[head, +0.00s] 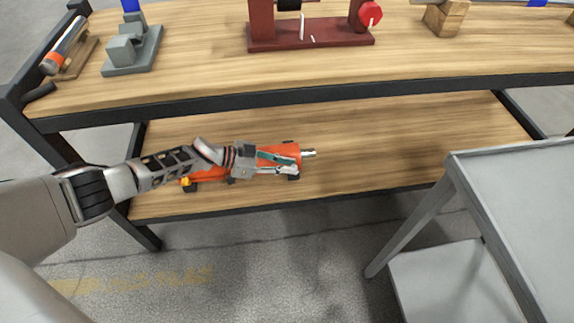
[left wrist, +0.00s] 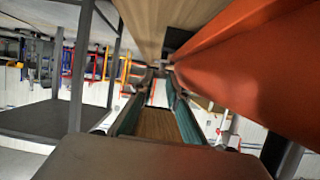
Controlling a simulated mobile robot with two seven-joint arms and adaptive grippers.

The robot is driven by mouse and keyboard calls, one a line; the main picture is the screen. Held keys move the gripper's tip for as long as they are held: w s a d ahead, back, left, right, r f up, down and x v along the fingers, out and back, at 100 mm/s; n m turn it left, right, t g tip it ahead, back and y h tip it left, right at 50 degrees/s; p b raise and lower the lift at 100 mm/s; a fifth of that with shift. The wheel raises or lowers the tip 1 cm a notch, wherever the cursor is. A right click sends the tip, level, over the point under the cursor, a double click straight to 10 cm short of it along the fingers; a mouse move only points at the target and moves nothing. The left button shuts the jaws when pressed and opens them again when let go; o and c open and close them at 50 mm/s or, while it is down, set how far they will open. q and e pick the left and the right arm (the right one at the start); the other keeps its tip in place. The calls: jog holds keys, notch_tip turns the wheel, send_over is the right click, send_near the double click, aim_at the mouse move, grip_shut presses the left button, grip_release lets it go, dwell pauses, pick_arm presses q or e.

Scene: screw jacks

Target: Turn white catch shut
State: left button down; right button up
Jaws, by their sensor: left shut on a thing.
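An orange jack (head: 285,149) lies along the lower wooden shelf, with a silver rod end (head: 309,153) pointing right. In the left wrist view its orange body (left wrist: 250,70) fills the upper right, very close. My left gripper (head: 293,165) reaches in from the left, low over the jack. Its teal-padded fingers close together at the tips in the left wrist view (left wrist: 156,73), beside the orange body. They are shut on a small part there, which looks to be the white catch. The fingertips hide most of it, so its angle cannot be told. My right gripper is out of view.
The upper shelf's dark front edge (head: 300,98) runs above and behind my left arm. On it stand a dark red stand (head: 310,40), a grey device (head: 125,52) and a wooden block (head: 446,18). A grey table (head: 520,175) stands at right. The lower shelf right of the jack is clear.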

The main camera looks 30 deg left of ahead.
pick_arm(q)
jog(key=c, duration=2)
grip_release()
jog(key=shift+v, duration=4)
